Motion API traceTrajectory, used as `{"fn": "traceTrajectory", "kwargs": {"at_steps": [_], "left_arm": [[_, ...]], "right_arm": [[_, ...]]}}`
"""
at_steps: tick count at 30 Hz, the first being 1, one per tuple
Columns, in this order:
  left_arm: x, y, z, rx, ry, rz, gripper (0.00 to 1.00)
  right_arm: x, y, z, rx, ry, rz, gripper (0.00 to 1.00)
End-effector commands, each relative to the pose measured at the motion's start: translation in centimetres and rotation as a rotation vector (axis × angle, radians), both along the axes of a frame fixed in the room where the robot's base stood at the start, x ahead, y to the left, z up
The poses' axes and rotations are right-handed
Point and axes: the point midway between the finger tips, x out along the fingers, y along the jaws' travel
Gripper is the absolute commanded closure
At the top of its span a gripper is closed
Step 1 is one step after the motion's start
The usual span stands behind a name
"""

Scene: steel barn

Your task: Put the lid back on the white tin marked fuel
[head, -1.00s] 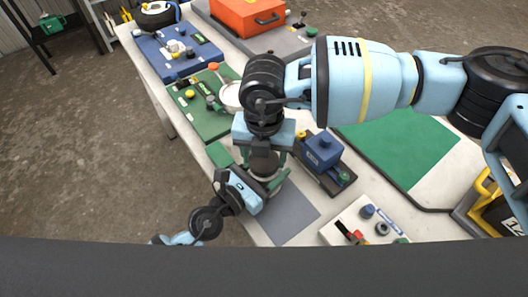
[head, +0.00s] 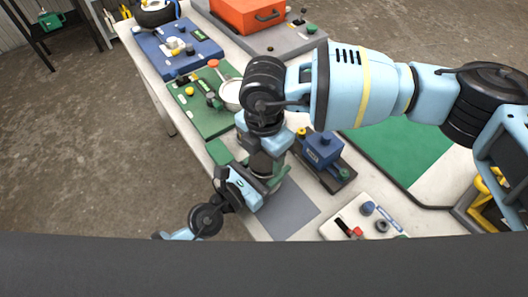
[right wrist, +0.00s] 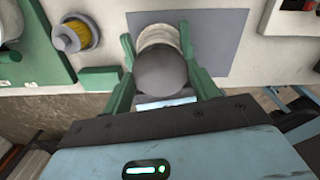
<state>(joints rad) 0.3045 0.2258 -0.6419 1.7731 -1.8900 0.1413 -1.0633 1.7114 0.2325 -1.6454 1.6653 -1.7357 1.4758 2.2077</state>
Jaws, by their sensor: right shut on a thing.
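My right gripper (right wrist: 161,75) points down with its green fingers on either side of a dark grey round lid (right wrist: 162,72). It is shut on the lid. The white tin (right wrist: 157,36) shows just beyond the lid, on a grey mat (right wrist: 215,40). I cannot tell whether lid and tin touch. The tin's marking is not readable. My left gripper (head: 240,188) is low beside the tin, which is mostly hidden. Its fingertips are hidden.
A green block (right wrist: 100,79) and a yellow round part (right wrist: 72,37) are near the tin. A blue device (head: 322,150) stands right of my right gripper. A white panel with knobs (head: 345,222) is at the near right. The bench's left edge is close.

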Motion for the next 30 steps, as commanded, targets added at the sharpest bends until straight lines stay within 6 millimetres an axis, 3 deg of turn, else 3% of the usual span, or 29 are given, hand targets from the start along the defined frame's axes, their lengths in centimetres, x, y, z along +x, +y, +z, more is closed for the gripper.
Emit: {"fn": "traceTrajectory", "kwargs": {"at_steps": [12,15,21,30], "left_arm": [[0.01,0.01,0.01,0.0,0.0,0.0,1.0],[0.0,-0.01,-0.01,0.001,0.001,-0.001,1.0],[-0.01,-0.06,-0.02,0.001,0.001,-0.001,1.0],[-0.01,-0.04,-0.02,0.001,0.001,-0.001,1.0]], "right_arm": [[-0.37,0.5,-0.04,0.007,0.007,-0.677,0.66],[-0.36,0.52,0.02,0.009,0.007,-0.777,0.66],[-0.18,0.21,0.13,0.007,0.003,-0.883,0.66],[-0.15,0.16,0.16,0.006,0.002,-0.888,0.66]]}}
